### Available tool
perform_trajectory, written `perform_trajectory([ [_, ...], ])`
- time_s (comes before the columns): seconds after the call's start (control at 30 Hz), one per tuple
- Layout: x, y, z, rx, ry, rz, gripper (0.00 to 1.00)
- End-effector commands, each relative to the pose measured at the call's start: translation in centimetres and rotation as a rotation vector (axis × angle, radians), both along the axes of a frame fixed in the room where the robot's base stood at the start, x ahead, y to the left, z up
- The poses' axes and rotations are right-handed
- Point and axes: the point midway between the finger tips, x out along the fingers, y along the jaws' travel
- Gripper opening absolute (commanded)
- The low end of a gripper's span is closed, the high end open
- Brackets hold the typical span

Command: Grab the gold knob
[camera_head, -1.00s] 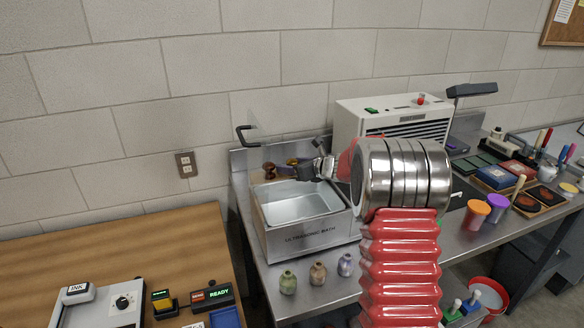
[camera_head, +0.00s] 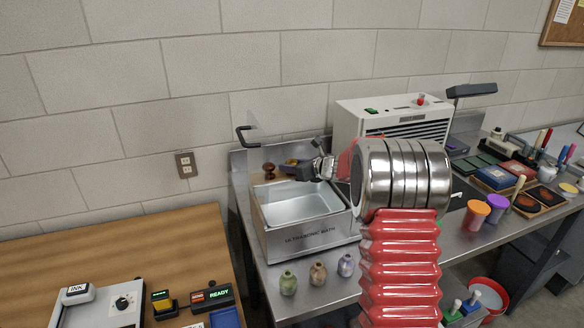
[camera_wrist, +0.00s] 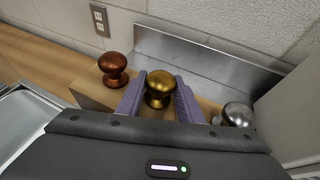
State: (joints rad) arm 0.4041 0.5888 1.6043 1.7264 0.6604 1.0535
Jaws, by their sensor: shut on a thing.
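The gold knob (camera_wrist: 160,88) stands between the two purple fingers of my gripper (camera_wrist: 160,100) in the wrist view, with a finger against each side. It stands on a wooden block (camera_wrist: 92,92) between a copper-brown knob (camera_wrist: 113,66) on the left and a silver knob (camera_wrist: 238,115) on the right. In the head view my gripper (camera_head: 291,168) is behind the ultrasonic bath's basin, and the gold knob (camera_head: 291,161) shows only in small part there. The copper-brown knob (camera_head: 269,170) is to its left. The silver knob is hidden in the head view.
The ultrasonic bath (camera_head: 310,239) with its raised clear lid stands in front of the knobs. A white machine (camera_head: 390,115) stands to the right. Several small vases (camera_head: 318,273) stand along the bench's front. A metal backsplash (camera_wrist: 200,62) rises close behind the knobs.

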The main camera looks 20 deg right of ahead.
Motion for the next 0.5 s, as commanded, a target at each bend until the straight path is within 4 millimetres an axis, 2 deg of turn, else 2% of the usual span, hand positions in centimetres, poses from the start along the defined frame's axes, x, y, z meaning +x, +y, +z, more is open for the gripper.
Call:
perform_trajectory([
  [0.27, 0.0, 0.0, 3.0, -0.002, -0.005, -0.001, 0.06],
  [0.5, 0.0, 0.0, 7.4, -0.003, -0.006, 0.000, 0.06],
])
